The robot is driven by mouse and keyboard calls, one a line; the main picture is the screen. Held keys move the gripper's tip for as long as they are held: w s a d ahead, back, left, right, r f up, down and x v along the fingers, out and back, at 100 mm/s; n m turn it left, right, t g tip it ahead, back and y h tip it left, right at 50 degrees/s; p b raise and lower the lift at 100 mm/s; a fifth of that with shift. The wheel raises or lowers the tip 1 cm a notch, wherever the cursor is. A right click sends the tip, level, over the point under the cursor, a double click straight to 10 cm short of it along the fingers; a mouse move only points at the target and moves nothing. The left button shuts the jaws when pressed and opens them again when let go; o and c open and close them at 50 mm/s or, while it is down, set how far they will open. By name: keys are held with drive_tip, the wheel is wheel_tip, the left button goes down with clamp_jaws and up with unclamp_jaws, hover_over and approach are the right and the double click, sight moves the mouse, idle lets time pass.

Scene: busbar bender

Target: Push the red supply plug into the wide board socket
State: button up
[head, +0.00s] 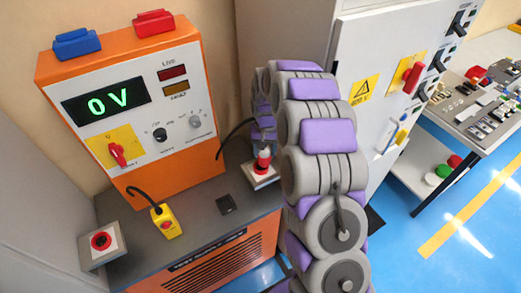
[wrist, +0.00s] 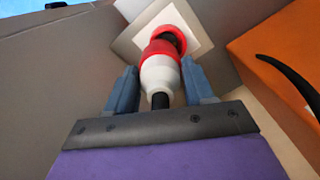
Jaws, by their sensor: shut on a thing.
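The red supply plug (wrist: 162,62), red at the front with a white body and black cable end, is between my gripper's blue fingers (wrist: 162,88), which are shut on it. Its red front meets or overlaps the red-rimmed socket (wrist: 171,36) on a square white plate. I cannot tell how deep it sits. In the head view the plug (head: 263,158) stands roughly upright over its white plate (head: 262,177) at the right end of the grey bench top. My gripper (head: 263,137) is just above, partly hidden by my arm.
Another red-ringed socket (head: 101,241) is at the bench's left end. The orange supply unit (head: 130,100) reads 0 V. A grey cabinet (head: 375,60) stands right.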

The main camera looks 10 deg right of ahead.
sight(261, 155)
drive_tip(key=shift+d, duration=0.15)
drive_tip(key=shift+a, duration=0.95)
drive_tip(key=shift+d, duration=1.05)
drive_tip(key=shift+a, duration=1.5)
drive_tip(key=shift+d+p, duration=0.35)
drive_tip(key=shift+d, duration=0.5)
drive_tip(key=shift+a+f, duration=0.15)
drive_tip(key=shift+a, duration=0.2)
drive_tip(key=shift+d+f, duration=0.2)
drive_tip(key=shift+f, duration=0.3)
drive_tip(key=shift+s+a+f, duration=0.1)
drive_tip(key=shift+f, duration=0.8)
